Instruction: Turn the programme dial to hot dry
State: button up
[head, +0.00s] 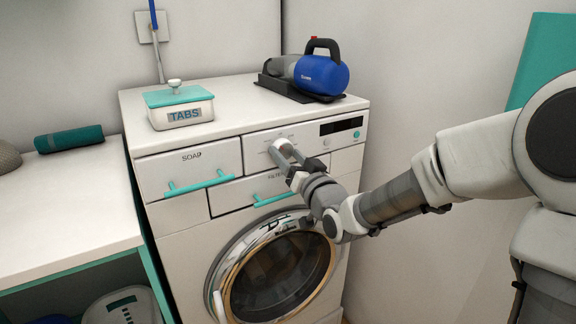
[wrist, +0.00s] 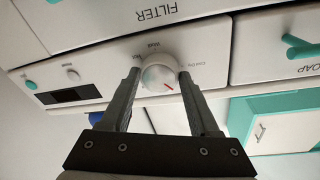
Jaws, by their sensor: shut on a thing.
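The programme dial (wrist: 159,74) is a round pale knob on the washing machine's white front panel. The wrist view shows it upside down. A red pointer mark on it points to the lower right in that view. Small lettering around it seems to read "Wash" above and "Cold Dry" to the right; a hot dry label is not legible. My gripper (wrist: 159,76) has one fingertip on each side of the dial and is shut on it. In the head view my gripper (head: 284,152) reaches the panel from the right and largely hides the dial.
The washing machine (head: 190,240) has a soap drawer (head: 190,165) and a filter drawer (head: 240,192) with teal handles. A dark display (head: 341,125) and a teal button (head: 356,135) sit right of the dial. A TABS box (head: 180,108) and a blue handheld vacuum (head: 321,75) stand on top.

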jog(key=shift+n+b, duration=0.45)
jog(key=shift+n, duration=0.25)
jog(key=o, duration=1.4)
jog(key=shift+s+d+f, duration=0.1)
